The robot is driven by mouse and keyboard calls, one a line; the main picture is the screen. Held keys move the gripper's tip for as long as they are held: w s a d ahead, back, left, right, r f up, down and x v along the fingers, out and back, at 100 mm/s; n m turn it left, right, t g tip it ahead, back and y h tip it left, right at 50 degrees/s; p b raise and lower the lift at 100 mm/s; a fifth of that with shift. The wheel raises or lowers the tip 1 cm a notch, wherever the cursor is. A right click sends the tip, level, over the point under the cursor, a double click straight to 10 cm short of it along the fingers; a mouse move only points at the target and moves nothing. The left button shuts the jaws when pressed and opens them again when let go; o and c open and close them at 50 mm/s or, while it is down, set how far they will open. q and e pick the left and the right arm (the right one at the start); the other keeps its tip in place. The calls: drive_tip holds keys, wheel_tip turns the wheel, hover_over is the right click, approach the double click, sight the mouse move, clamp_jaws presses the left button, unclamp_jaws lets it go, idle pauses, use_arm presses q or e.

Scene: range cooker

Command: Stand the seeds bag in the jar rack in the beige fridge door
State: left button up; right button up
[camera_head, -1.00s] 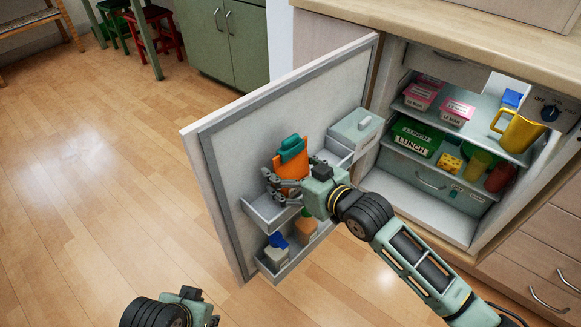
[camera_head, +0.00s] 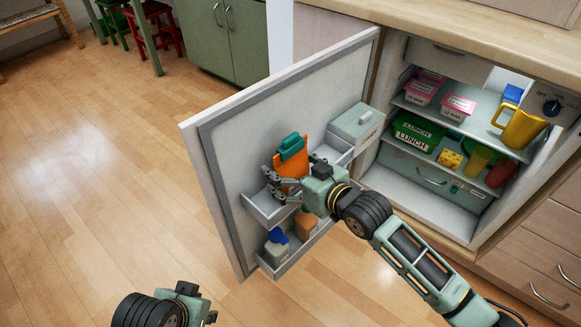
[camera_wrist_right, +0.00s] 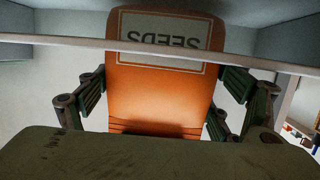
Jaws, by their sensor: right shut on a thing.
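The seeds bag (camera_head: 289,168) is orange with a green top and stands nearly upright at the open beige fridge door (camera_head: 240,120). My right gripper (camera_head: 284,188) is shut on its sides. In the right wrist view the bag (camera_wrist_right: 160,85) shows an upside-down SEEDS label, and the pale rack rail (camera_wrist_right: 150,46) crosses in front of it, so its lower end is behind the rail. The jar rack (camera_head: 262,213) is the grey upper door shelf; whether the bag touches its floor is hidden. My left gripper (camera_head: 205,305) is at the bottom left, away from the door; its fingers barely show.
A grey lidded box (camera_head: 355,125) is on the door right of the bag. A lower door rack (camera_head: 275,270) holds a blue-topped container (camera_head: 277,247) and an orange one (camera_head: 305,224). The fridge shelves (camera_head: 470,125) hold several boxes and a yellow jug (camera_head: 520,128). The floor left is clear.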

drive_tip(key=shift+f, duration=0.3)
drive_tip(key=o, duration=1.3)
drive_tip(key=shift+o, duration=0.2)
drive_tip(key=shift+f, duration=0.1)
